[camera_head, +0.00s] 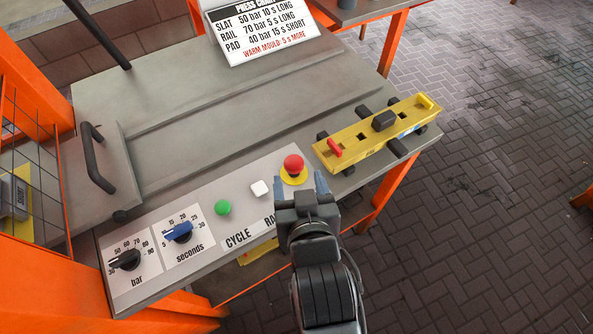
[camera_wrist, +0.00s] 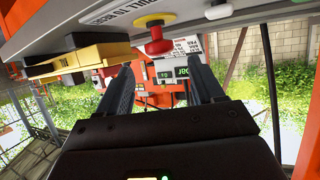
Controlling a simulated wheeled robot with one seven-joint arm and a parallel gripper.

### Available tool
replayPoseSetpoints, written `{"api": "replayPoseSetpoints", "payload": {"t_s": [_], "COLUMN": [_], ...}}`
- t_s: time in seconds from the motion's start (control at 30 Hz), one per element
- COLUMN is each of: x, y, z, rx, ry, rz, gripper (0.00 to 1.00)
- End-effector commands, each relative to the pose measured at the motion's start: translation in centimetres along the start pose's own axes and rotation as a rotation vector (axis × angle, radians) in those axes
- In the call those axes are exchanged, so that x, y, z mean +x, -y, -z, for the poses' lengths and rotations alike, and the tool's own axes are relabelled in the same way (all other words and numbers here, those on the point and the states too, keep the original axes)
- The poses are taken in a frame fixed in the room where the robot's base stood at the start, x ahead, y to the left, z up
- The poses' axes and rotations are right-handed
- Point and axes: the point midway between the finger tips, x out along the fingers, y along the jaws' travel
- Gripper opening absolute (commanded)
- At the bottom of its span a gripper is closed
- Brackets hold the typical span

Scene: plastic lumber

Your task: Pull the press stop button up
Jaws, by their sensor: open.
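The press stop button is a red mushroom knob (camera_head: 293,164) on a yellow round base, at the right end of the control panel on the press table. In the wrist view the red knob (camera_wrist: 155,47) hangs upside down from its yellow base, above and between my finger lines. My gripper (camera_head: 301,184) is just in front of the button, fingers apart on either side of its near edge. In the wrist view my gripper (camera_wrist: 158,78) is open with nothing between the fingers. I cannot tell whether the fingers touch the button.
A white button (camera_head: 260,188), green button (camera_head: 223,208), blue seconds dial (camera_head: 179,232) and black bar dial (camera_head: 126,260) line the panel to the left. A yellow fixture (camera_head: 360,137) with a red handle stands close right. A press sign (camera_head: 262,30) stands at the back.

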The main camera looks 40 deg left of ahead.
Motion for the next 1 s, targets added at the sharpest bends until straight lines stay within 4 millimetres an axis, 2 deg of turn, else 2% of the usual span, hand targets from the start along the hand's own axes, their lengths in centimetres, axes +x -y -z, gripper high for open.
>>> {"api": "replayPoseSetpoints", "payload": {"t_s": [0.1, 0.2, 0.83, 0.93, 1.0], "x": [-1.6, -2.4, -2.7, -3.4, -4.4], "y": [0.0, 0.0, 0.0, -0.6, -1.5], "z": [-0.1, 0.0, 0.0, -0.6, -1.6], "rx": [0.002, 0.002, 0.001, 0.011, 0.028], "ry": [-0.001, 0.0, 0.0, 0.0, -0.001], "rz": [-0.001, 0.0, -0.001, -0.012, -0.034], "gripper": [0.67, 0.67, 0.67, 0.67, 0.67]}}
